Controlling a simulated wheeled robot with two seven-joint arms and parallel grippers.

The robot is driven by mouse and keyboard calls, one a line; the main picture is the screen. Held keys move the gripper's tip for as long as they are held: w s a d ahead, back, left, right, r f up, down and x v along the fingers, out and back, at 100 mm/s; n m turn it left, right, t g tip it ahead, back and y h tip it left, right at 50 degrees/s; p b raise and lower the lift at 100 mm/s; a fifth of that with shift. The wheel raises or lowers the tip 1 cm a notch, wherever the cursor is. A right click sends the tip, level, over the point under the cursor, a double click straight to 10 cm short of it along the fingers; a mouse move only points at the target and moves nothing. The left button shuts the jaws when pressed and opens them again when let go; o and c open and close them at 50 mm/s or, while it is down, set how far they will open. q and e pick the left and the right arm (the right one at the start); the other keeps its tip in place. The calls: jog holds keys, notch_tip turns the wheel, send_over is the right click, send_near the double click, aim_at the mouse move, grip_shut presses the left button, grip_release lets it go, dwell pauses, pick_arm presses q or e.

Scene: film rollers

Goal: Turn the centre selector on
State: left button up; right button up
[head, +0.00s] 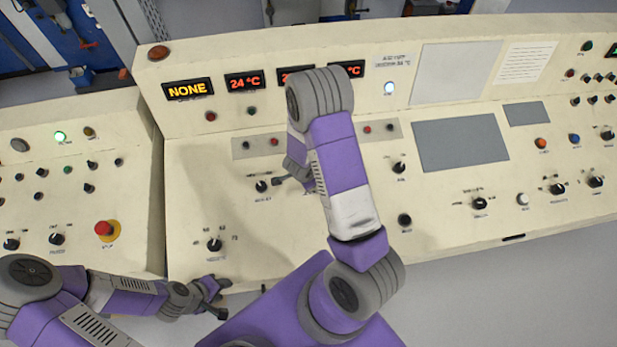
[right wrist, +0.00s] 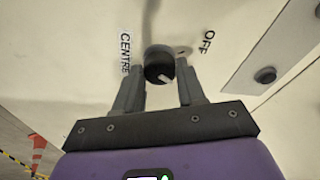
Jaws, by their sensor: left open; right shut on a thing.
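The centre selector (right wrist: 159,66) is a round black knob with a white pointer mark, in the right wrist view. CENTRE is printed to its left and OFF to its upper right. The pointer is angled toward the lower right of that picture, not at OFF. No ON label shows there. My right gripper (right wrist: 160,80) is shut on the knob, one finger on each side. In the head view my right gripper (head: 290,181) is at the panel, and my forearm hides the selector. My left gripper (head: 220,298) is open and empty, low at the console's front edge.
Another selector (head: 262,186) stands just left of my right gripper, and one more (head: 398,168) to its right. A lower selector (head: 214,244) is nearer the front. The red stop button (head: 104,228) is on the left console. The display (head: 187,89) reads NONE.

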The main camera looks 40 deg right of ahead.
jog(key=o, duration=1.1)
jog(key=shift+c, duration=0.2)
jog(key=shift+r, duration=0.1)
jog(key=p+v, duration=0.3)
jog(key=v, duration=0.4)
jog(key=shift+r, duration=0.2)
